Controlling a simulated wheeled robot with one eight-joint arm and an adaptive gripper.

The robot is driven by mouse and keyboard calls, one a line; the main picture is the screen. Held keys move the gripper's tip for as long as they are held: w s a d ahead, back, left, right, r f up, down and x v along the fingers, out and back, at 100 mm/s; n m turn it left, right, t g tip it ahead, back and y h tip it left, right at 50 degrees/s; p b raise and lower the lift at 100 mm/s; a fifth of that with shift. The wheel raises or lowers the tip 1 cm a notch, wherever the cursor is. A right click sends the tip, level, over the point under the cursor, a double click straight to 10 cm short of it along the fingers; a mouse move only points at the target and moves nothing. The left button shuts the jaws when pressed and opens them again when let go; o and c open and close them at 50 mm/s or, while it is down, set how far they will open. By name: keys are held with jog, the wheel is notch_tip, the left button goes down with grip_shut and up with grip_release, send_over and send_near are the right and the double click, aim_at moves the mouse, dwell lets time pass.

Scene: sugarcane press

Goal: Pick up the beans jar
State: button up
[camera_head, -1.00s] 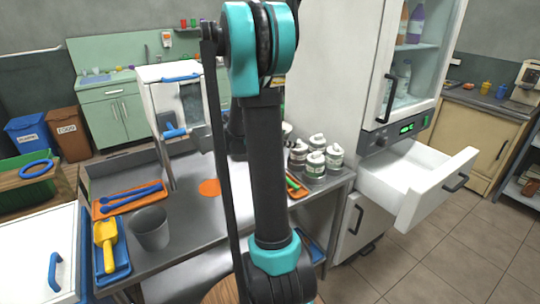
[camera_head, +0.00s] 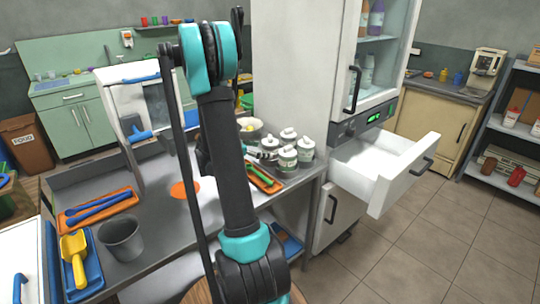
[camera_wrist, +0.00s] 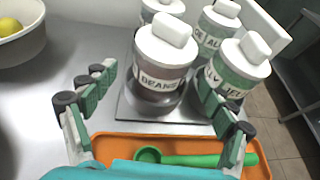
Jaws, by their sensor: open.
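The beans jar (camera_wrist: 160,80) has a white lid with a block-shaped knob, a brownish body and a label reading BEANS. It stands upright on a grey tray (camera_wrist: 128,118) in the wrist view. In the head view the beans jar (camera_head: 269,146) appears to be the left one of the jar group. My gripper (camera_wrist: 158,86) is open and empty, with its fingers spread on either side of the beans jar in the picture. Whether the fingers reach around it in depth cannot be told. In the head view my arm hides most of the gripper.
A green-labelled jar (camera_wrist: 235,72) stands close on the right, with more jars behind. An orange tray (camera_wrist: 258,172) with a green scoop (camera_wrist: 195,160) lies in front. A white bowl (camera_wrist: 22,38) with a yellow fruit is at left. An open drawer (camera_head: 408,178) juts out beyond the table.

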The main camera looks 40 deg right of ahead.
jog(key=x, duration=0.4)
jog(key=shift+d+f, duration=0.1)
jog(key=shift+d, duration=0.25)
jog(key=c, duration=1.7)
